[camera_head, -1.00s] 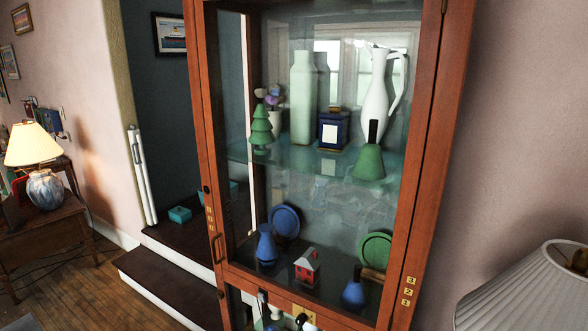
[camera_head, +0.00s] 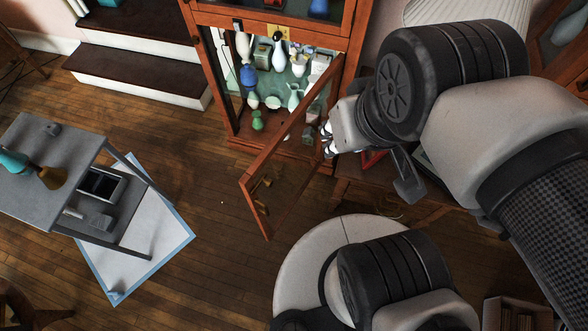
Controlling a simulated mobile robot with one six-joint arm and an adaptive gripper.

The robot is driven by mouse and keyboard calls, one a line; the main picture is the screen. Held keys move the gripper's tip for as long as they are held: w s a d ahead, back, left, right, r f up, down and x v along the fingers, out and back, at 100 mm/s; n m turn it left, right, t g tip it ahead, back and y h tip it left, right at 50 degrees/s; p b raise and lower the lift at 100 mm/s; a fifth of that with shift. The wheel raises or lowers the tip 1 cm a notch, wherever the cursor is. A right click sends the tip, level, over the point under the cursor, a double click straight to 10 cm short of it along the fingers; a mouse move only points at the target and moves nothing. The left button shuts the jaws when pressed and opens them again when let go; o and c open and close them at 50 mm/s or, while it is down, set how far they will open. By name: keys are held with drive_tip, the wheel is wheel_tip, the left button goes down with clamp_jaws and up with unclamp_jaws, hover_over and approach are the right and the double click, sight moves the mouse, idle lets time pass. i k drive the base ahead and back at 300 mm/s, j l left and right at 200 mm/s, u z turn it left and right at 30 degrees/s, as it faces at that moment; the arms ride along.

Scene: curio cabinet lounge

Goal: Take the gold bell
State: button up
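A brown-gold, flared, bell-like object (camera_head: 52,177) lies tilted on the grey cart (camera_head: 45,204) at the left; I take it to be the gold bell, though its small size leaves this unsure. My gripper (camera_head: 327,140) is at the right of the cabinet, beside the open lower glass door (camera_head: 262,208), far from the cart. Its pale fingertips show against the door and lower cabinet front. Whether they are apart, or touch the door, I cannot tell. No gold bell stands out among the items inside the lower cabinet (camera_head: 232,138).
The lower cabinet holds a blue vase (camera_head: 248,77), a green bottle (camera_head: 257,120) and several pale vases. Its wood-framed door swings out over the floor. A teal object (camera_head: 14,161) sits on the cart. Wooden floor (camera_head: 200,200) is clear between cart and door. Steps (camera_head: 140,78) stand behind.

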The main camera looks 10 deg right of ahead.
sight(53, 178)
drive_tip(key=u, duration=1.85)
drive_tip(key=i+j, duration=0.25)
drive_tip(key=i, duration=0.2)
drive_tip(key=i+j, duration=0.25)
drive_tip(key=i, duration=0.2)
drive_tip(key=i+j+u, duration=0.1)
drive_tip(key=i, duration=0.35)
drive_tip(key=j, duration=0.1)
